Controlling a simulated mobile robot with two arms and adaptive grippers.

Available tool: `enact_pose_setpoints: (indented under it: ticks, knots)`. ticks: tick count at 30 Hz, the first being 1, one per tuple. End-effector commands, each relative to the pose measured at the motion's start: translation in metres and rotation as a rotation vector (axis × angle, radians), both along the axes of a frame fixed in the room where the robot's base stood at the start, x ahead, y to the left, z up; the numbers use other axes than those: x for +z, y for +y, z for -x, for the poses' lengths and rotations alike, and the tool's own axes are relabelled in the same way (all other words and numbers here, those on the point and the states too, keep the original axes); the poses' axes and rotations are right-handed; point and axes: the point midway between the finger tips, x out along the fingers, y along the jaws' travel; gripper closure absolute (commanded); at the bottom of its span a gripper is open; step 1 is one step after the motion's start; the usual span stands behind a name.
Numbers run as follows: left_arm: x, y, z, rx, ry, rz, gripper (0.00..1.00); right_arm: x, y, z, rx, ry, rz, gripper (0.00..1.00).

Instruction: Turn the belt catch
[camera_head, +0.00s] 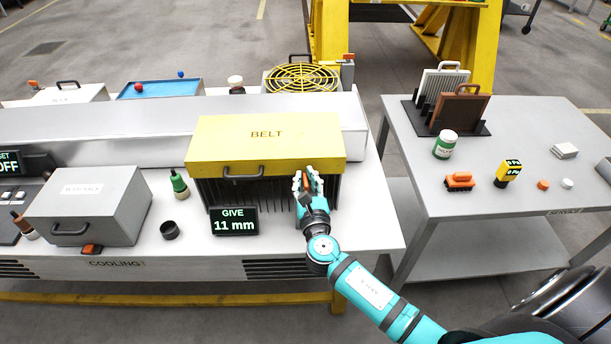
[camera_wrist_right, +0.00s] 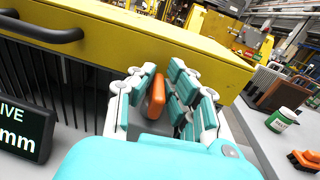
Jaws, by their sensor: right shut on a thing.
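The yellow box marked BELT (camera_head: 265,138) stands on the long bench, with a dark handle (camera_head: 243,174) on its front. The orange belt catch (camera_wrist_right: 156,96) is at the box's front right in the right wrist view. My right gripper (camera_head: 308,182) is at the front right corner of the box, with its fingers shut on the catch. In the right wrist view the fingers (camera_wrist_right: 163,98) stand on both sides of the catch and partly hide it. My left gripper is not in view.
A display (camera_head: 233,221) reading "GIVE 11 mm" stands before the box. A side table (camera_head: 520,196) with several items is at the right.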

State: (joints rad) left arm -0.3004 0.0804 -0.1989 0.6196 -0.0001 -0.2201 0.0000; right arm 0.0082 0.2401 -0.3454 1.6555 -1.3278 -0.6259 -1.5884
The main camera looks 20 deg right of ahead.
Motion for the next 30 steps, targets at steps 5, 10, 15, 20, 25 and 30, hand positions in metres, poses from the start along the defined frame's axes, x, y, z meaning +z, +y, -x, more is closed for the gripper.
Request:
enact_pose_setpoints:
  ticks: [5, 10, 15, 20, 25, 30]
  knots:
    - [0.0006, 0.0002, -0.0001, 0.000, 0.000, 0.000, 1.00, -0.0001, 0.0007, -0.0003, -0.080, 0.000, -0.003, 1.00]
    - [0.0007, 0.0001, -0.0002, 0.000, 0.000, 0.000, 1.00, 0.0003, 0.0005, -0.0004, -0.121, -0.002, -0.002, 1.00]
    - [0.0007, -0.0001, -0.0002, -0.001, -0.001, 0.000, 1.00, 0.0001, -0.0002, -0.0004, -0.137, -0.001, -0.001, 1.00]
    - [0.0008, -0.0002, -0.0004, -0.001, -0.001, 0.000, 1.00, 0.0001, -0.0003, -0.0003, -0.138, -0.001, -0.001, 1.00]
    - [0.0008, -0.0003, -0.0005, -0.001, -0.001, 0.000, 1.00, 0.0002, -0.0004, -0.0003, -0.138, -0.001, -0.001, 1.00]
    - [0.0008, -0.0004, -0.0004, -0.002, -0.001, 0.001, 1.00, 0.0002, -0.0004, -0.0003, -0.137, -0.001, -0.001, 0.79]
